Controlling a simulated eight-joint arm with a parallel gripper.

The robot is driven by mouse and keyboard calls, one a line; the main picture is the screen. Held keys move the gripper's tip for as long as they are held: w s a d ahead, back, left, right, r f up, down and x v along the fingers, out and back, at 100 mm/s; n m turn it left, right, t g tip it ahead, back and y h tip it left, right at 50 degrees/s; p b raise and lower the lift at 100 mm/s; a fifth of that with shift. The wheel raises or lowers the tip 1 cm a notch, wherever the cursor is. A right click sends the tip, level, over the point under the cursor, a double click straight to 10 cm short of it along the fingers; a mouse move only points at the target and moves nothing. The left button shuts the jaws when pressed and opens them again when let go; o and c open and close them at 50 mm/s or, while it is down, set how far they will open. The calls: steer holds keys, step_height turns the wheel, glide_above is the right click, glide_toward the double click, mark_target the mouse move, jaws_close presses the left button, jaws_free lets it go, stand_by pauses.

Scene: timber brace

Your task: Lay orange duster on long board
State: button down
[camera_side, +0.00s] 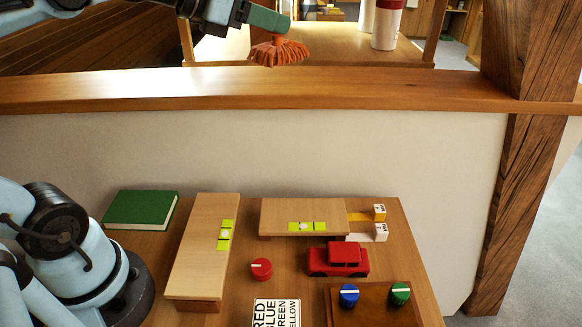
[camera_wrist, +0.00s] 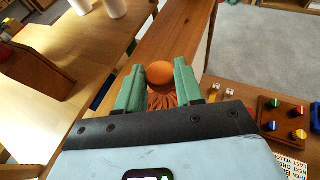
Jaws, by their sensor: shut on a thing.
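The orange duster (camera_side: 278,53) hangs from my gripper (camera_side: 268,20) at the top of the side view, its strands pointing down. In the wrist view, the duster's round orange end (camera_wrist: 160,73) sits between the two green fingers of my gripper (camera_wrist: 159,84), which are shut on it. A long wooden board (camera_side: 380,88) runs along the top of the low white wall; it also shows in the wrist view (camera_wrist: 178,35). The duster's strands end near the board's far edge in the side view. I cannot tell whether they touch it.
A timber post (camera_side: 515,150) stands at the board's right. Below the wall, a table holds a green book (camera_side: 140,210), two light wooden blocks (camera_side: 200,255) (camera_side: 285,213), a red car (camera_side: 338,260) and a knob panel (camera_side: 375,312). White-and-red cups (camera_side: 386,25) stand behind the board.

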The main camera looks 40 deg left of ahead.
steer(key=s+d+m+g+h, duration=0.3)
steer(key=s+d+m+h, duration=0.15)
steer(key=d, duration=0.45)
steer(key=s+d+m+g+h, duration=0.35)
steer(key=s+d, duration=0.25)
steer(key=d, duration=0.3)
step_height(320, 180, down, 16)
steer(key=shift+s+a+m, duration=0.15)
steer(key=shift+s+m, duration=0.05)
steer(key=shift+m, duration=0.1)
steer(key=shift+r+t, duration=0.1)
steer(key=shift+t, duration=0.15)
steer(key=shift+w+a+f, duration=1.35)
steer(key=shift+w+f, duration=0.05)
steer(key=shift+f, duration=0.35)
steer(key=shift+w+a+f, duration=1.4)
steer(key=shift+w+f, duration=0.05)
steer(key=shift+f, duration=0.3)
steer(key=shift+w+a+f, duration=1.35)
steer(key=shift+w+f, duration=0.05)
steer(key=shift+f, duration=0.35)
steer(key=c, duration=0.7)
jaws_free()
